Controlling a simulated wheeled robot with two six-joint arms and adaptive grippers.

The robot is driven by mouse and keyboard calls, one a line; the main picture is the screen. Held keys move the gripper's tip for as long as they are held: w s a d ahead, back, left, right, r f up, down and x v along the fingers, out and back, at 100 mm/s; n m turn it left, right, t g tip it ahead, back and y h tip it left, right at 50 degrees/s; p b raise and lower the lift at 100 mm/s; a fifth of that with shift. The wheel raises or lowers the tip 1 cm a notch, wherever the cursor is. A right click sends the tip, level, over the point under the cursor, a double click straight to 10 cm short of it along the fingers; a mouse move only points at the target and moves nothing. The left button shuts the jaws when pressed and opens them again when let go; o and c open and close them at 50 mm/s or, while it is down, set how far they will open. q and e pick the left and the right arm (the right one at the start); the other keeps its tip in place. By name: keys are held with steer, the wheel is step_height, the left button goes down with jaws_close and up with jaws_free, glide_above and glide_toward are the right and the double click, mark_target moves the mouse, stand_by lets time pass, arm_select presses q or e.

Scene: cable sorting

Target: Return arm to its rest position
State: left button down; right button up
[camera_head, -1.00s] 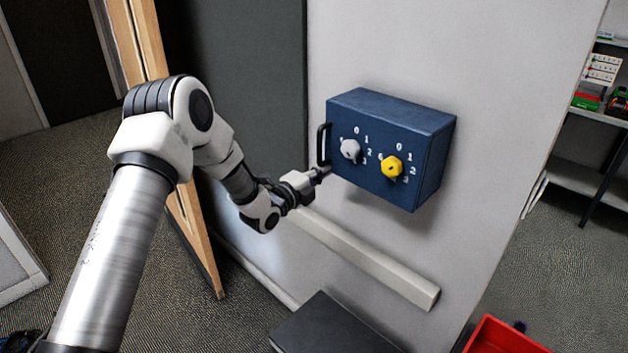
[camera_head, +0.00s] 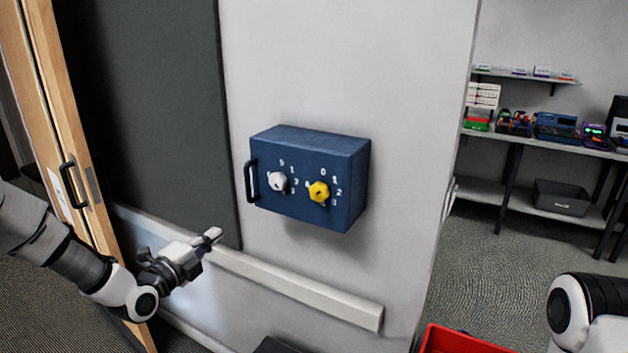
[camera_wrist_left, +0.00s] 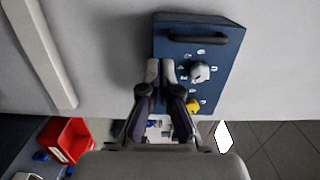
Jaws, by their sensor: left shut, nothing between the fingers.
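My left gripper (camera_head: 212,236) is shut and empty, low and to the left of the blue wall box, apart from it. In the left wrist view its fingers (camera_wrist_left: 160,68) lie together, with the box behind them. The blue box (camera_head: 350,190) is fixed to the pale wall, its door shut. It has a black handle (camera_head: 250,181) on its left side, a grey knob (camera_head: 278,182) and a yellow knob (camera_head: 319,191). In the left wrist view the grey knob (camera_wrist_left: 200,72) and part of the yellow knob (camera_wrist_left: 193,106) show. Part of my right arm shows at lower right; its gripper is out of view.
A pale rail (camera_head: 300,287) runs along the wall below the box. A wooden door (camera_head: 60,120) with a black handle stands at left. A red bin (camera_head: 455,342) is at the bottom. Shelves (camera_head: 540,145) with several devices stand at right.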

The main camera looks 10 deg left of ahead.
arm_select(q)
steer(key=s+d+f+m+g, duration=0.1)
steer(key=s+d+f+g, duration=0.25)
steer(key=f, duration=0.55)
steer(key=s+d+f+g, duration=0.2)
steer(key=d+f, duration=0.3)
steer(key=f, duration=0.5)
steer(key=s+d+f+n+g, duration=0.4)
steer(key=s+f+g, duration=0.1)
steer(key=s+f, duration=0.55)
steer(key=s+a+f+n+g+y, duration=0.1)
steer(key=s+f+n+g+y, duration=0.1)
steer(key=s+n, duration=0.7)
steer(key=s+f+n+g+y, duration=0.1)
steer(key=s+f+n+g, duration=0.2)
steer(key=s+n, duration=0.6)
steer(key=s+g, duration=0.2)
steer(key=s, duration=0.1)
steer(key=shift+s+a+f+y, duration=0.15)
steer(key=shift+a+f+y, duration=0.1)
steer(key=shift+a+y, duration=0.15)
